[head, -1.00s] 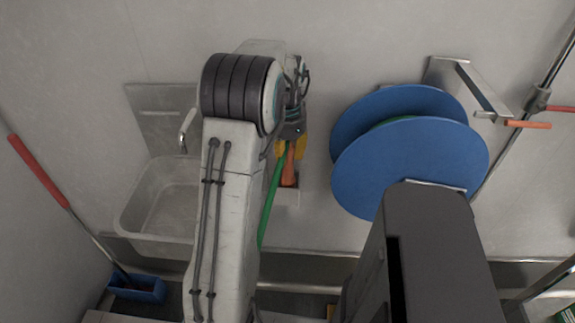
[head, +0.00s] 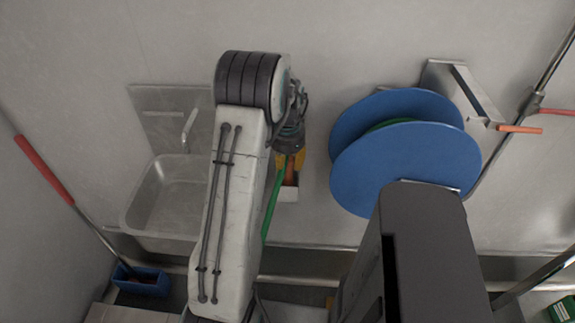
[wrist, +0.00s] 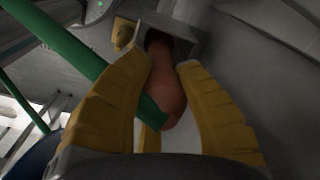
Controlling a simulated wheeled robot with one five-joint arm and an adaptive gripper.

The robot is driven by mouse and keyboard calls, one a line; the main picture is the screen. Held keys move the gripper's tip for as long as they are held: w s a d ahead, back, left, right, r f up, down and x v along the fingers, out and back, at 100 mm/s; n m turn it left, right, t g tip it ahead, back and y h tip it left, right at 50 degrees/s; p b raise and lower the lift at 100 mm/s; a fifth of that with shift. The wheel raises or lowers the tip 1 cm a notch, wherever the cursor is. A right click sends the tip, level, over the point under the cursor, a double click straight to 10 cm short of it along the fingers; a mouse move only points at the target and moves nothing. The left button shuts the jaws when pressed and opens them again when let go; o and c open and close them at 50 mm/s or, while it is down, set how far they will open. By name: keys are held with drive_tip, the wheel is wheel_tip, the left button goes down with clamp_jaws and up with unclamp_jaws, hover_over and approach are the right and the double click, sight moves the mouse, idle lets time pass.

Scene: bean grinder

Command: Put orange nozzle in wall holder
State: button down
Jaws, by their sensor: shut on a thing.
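The orange nozzle (wrist: 165,85) is between the yellow fingers of my gripper (wrist: 160,64) in the wrist view, with the green hose (wrist: 60,45) running from it. My gripper is shut on the nozzle. The nozzle's far end is at the dark opening of the grey wall holder (wrist: 183,23); how deep it reaches inside is hard to tell. In the head view my gripper (head: 288,160) is at the wall, partly hidden by my arm. The nozzle (head: 290,177) shows as a small orange patch in front of the pale holder (head: 288,194). The hose (head: 272,205) hangs down below.
A blue hose reel (head: 405,168) sticks out from the wall just right of my gripper. A sink (head: 160,200) with a tap is on the left. A red-handled tool (head: 45,170) leans at the far left. Bare wall is above.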

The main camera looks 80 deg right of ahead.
drive_tip(key=c, duration=1.1)
unclamp_jaws()
drive_tip(key=shift+o, duration=0.2)
wheel_tip(320, 180, up, 12)
drive_tip(key=b, duration=0.3)
drive_tip(key=shift+a+b, duration=0.15)
drive_tip(key=shift+b, duration=0.15)
drive_tip(key=shift+r, duration=0.1)
